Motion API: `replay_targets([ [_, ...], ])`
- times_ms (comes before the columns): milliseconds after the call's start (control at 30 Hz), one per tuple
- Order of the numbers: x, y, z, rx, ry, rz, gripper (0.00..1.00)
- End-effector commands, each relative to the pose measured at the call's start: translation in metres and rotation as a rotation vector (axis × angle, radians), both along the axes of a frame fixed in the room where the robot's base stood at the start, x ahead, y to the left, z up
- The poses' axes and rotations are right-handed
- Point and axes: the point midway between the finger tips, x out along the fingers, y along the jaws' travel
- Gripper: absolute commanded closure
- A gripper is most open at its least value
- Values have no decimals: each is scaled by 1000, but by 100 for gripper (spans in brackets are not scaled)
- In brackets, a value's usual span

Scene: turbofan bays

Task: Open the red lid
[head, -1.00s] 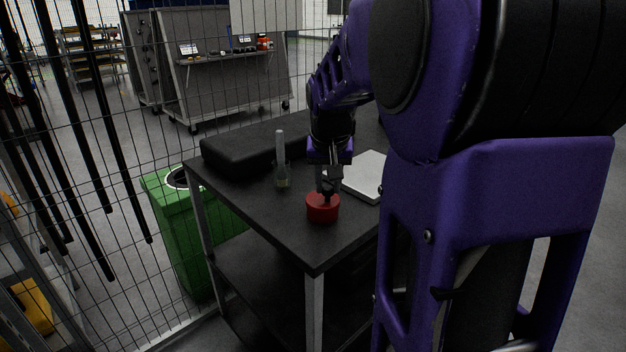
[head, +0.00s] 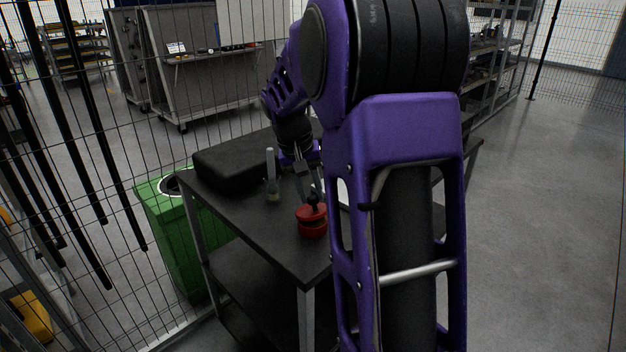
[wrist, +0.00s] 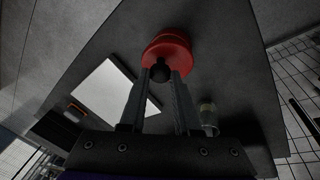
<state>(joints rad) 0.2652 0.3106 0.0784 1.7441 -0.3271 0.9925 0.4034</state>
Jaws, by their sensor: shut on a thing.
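The red lid (head: 311,214) has a black knob (wrist: 160,71) on top. It is over a round red container (head: 313,231) near the front of the black table (head: 270,236). A dark band shows between lid and container in the head view, and the lid looks slightly tilted; I cannot tell if they still touch. My gripper (head: 314,196) is shut on the lid's knob from above. In the wrist view the fingertips of my gripper (wrist: 161,74) close around the knob, with the red lid (wrist: 172,52) just beyond them.
A glass flask (head: 272,178) stands on the table behind and left of the lid. A black padded block (head: 230,163) lies at the back. A flat white panel (wrist: 103,92) lies beside the container. A green bin (head: 172,235) and wire fence are left.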

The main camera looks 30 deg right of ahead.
Motion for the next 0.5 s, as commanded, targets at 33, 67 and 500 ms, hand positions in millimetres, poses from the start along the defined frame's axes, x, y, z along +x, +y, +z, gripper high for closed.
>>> replay_targets([
  [33,5,2,11,-13,45,3,100],
  [67,8,3,11,-23,71,4,100],
  [500,40,13,9,-152,460,1,100],
])
